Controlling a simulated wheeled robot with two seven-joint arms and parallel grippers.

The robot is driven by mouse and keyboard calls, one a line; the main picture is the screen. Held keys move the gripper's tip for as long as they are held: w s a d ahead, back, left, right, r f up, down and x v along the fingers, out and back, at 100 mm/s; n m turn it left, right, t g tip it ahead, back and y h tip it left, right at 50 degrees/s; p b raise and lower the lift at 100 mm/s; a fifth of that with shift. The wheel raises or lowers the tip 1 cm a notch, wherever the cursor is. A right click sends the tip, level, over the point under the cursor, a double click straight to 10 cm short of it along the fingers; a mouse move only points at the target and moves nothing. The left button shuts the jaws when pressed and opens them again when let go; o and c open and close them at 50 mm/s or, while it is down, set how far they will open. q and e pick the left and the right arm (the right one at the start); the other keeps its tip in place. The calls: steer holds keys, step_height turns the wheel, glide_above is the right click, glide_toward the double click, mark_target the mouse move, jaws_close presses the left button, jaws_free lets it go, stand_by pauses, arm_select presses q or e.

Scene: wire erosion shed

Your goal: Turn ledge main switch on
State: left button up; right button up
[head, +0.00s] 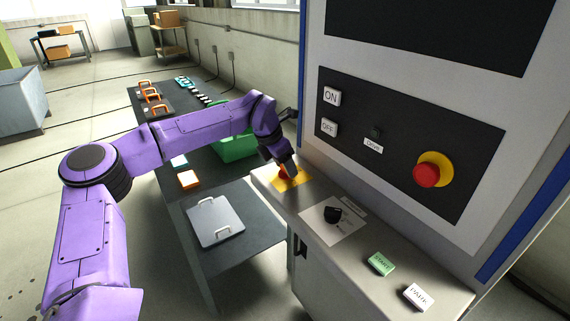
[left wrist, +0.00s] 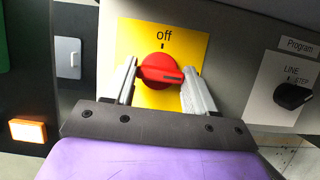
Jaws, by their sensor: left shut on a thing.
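The ledge main switch is a red rotary knob (left wrist: 160,71) on a yellow plate (left wrist: 190,46) marked "off" at the top in the left wrist view. Its dark pointer mark lies toward the right, away from the "off" tick. In the head view the red knob (head: 284,174) and yellow plate (head: 304,180) sit at the far end of the grey ledge (head: 325,261). My left gripper (head: 288,171) reaches down over it. In the left wrist view its two fingers (left wrist: 160,82) flank the knob, and it is shut on it. My right gripper is not in view.
A black selector knob (head: 333,214), a green button (head: 380,263) and a white button (head: 418,297) stand along the ledge. The upright panel (head: 400,165) with a red emergency button (head: 427,175) rises close behind. A dark table (head: 240,262) with a grey plate stands left.

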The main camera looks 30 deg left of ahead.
arm_select(q)
steer(key=o, duration=1)
steer(key=shift+o, duration=0.2)
steer(key=shift+r, duration=0.1)
steer(key=b+v, duration=0.1)
steer(key=v, duration=0.9)
steer(key=shift+r+b, duration=0.15)
steer(key=shift+b, duration=0.25)
steer(key=shift+s+a, duration=0.1)
steer(key=shift+s, duration=0.1)
